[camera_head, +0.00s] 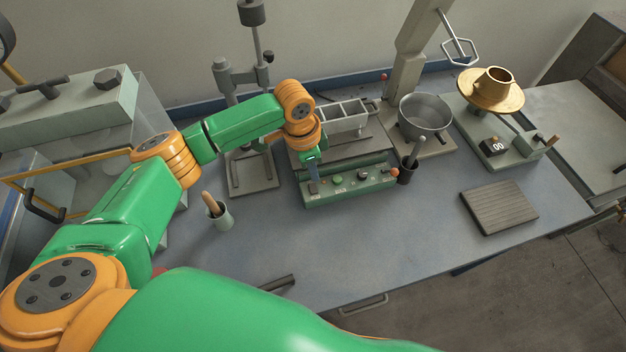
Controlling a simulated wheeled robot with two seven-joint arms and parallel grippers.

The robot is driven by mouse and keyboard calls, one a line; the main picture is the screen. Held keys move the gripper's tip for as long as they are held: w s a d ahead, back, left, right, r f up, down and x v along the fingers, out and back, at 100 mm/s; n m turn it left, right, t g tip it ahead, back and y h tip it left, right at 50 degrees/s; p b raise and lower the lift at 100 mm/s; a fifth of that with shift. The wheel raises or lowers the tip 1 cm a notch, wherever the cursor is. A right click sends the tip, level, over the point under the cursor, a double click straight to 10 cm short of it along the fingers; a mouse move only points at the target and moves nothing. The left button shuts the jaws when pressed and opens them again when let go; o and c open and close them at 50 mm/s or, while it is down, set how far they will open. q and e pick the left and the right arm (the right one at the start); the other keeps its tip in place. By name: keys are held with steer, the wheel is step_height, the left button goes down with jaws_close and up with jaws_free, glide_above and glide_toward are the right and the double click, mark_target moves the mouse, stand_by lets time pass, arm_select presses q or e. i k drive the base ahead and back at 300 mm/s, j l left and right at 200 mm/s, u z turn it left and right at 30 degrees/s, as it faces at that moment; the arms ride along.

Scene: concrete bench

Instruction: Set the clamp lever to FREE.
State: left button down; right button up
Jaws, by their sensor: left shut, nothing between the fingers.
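My left gripper (313,188) points down at the left end of the front panel of a green bench machine (348,190). Its fingers are shut with nothing seen between them. The panel carries small labels, a green button (338,180), dark knobs and an orange-red knob (394,173) at its right end. I cannot make out which part is the clamp lever; the gripper and wrist hide part of the panel's left end. Whether the fingertips touch the panel is too small to tell. My right gripper is not in view.
A wire-frame rack (345,117) sits on the machine. A dark cup with a tool (407,170) stands close to its right. A cup with a wooden handle (219,215) stands left. A metal bowl (425,115) and ribbed mat (499,207) lie right.

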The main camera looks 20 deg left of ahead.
mark_target(394, 171)
steer(key=k+l, duration=0.85)
